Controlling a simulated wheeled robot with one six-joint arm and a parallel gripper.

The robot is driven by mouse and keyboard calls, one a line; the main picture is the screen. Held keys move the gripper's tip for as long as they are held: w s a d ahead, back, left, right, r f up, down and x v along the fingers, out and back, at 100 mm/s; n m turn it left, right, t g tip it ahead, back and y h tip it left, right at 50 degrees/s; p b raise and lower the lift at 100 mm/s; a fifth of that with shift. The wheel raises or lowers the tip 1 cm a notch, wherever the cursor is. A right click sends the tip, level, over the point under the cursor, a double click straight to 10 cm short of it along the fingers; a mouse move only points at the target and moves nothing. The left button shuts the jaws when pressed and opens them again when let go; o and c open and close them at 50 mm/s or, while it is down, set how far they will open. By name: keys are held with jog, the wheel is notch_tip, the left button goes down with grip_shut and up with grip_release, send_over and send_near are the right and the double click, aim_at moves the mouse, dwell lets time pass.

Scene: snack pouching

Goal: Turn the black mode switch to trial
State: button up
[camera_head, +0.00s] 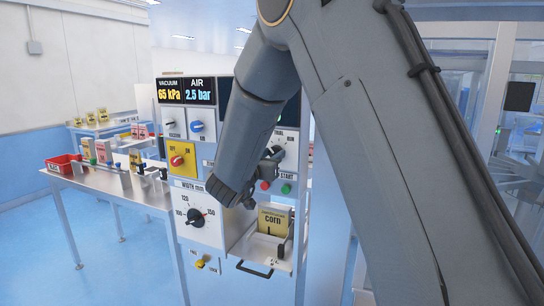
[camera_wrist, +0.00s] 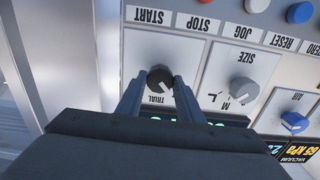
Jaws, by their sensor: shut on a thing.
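The black mode switch (camera_wrist: 160,77) is a round knob on a white plate in the wrist view, which shows the panel upside down. The word TRIAL is printed beside the knob. My gripper (camera_wrist: 160,84) has one finger on each side of the knob and is shut on it. Which way the knob points is hard to tell. In the head view my gripper (camera_head: 275,156) is at the panel's right side, at the plate lettered TRIAL and RUN. The arm and fingers hide most of the switch there.
A grey SIZE knob (camera_wrist: 242,90) and a blue AIR knob (camera_wrist: 294,121) sit beside the switch. Red (camera_head: 265,185) and green (camera_head: 286,188) buttons are just below my gripper. A tray with a corn pouch (camera_head: 273,220) juts out lower down.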

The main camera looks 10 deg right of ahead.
jog(key=shift+m+b, duration=0.3)
jog(key=m+b, duration=0.4)
jog(key=shift+f, duration=0.15)
jog(key=m+b, duration=0.4)
dwell(0.3)
jog(key=o, duration=1.1)
jog(key=shift+c, duration=0.2)
jog(key=b+v, duration=0.2)
jog(key=v, duration=0.6)
